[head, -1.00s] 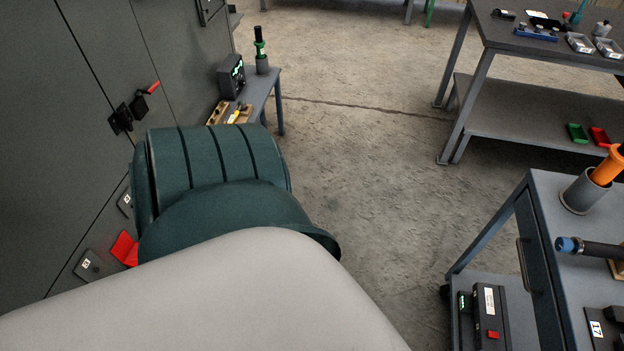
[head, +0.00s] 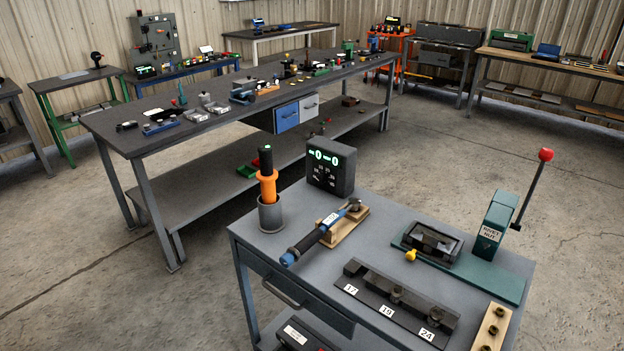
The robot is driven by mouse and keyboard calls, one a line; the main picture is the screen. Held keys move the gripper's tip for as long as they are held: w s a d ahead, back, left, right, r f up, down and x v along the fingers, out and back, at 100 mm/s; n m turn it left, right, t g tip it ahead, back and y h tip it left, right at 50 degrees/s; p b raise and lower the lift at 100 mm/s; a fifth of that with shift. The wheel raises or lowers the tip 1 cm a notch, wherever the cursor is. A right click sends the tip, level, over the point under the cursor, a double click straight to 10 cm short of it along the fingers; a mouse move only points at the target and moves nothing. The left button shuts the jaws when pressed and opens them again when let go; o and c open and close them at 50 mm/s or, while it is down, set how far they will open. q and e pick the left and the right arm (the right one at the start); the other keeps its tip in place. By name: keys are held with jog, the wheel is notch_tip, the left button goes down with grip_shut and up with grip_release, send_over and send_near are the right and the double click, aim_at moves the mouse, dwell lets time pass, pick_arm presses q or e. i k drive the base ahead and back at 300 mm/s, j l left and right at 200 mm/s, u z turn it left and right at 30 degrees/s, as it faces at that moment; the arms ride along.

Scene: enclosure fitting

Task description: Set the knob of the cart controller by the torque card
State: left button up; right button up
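The cart controller (head: 331,166) is a black box at the back left of the grey cart (head: 390,210). Its face shows green lit digits at the top and a dial with white marks below. The setting of its small knob is too small to read. I cannot make out a torque card for certain. A small white label (head: 331,219) with unreadable print shows on the blue and black wrench-like tool (head: 306,240) in front of the controller. Neither of my grippers is in view.
An orange and black driver (head: 267,178) stands in a grey cup (head: 271,214) left of the controller. A socket rail (head: 400,301) marked 17, 19 and 24 and a green lever press (head: 494,226) share the cart. A long bench (head: 160,95) stands behind, with open floor between.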

aim_at(321, 178)
jog(key=i+j+z, duration=0.1)
jog(key=z, duration=0.9)
jog(key=i+j+z, duration=0.1)
jog(key=j+z, duration=0.4)
jog(key=j, duration=0.3)
jog(key=j+z, duration=0.5)
jog(key=j, duration=0.3)
jog(key=k+j, duration=0.1)
jog(key=j, duration=1.45)
jog(key=k+z, duration=0.05)
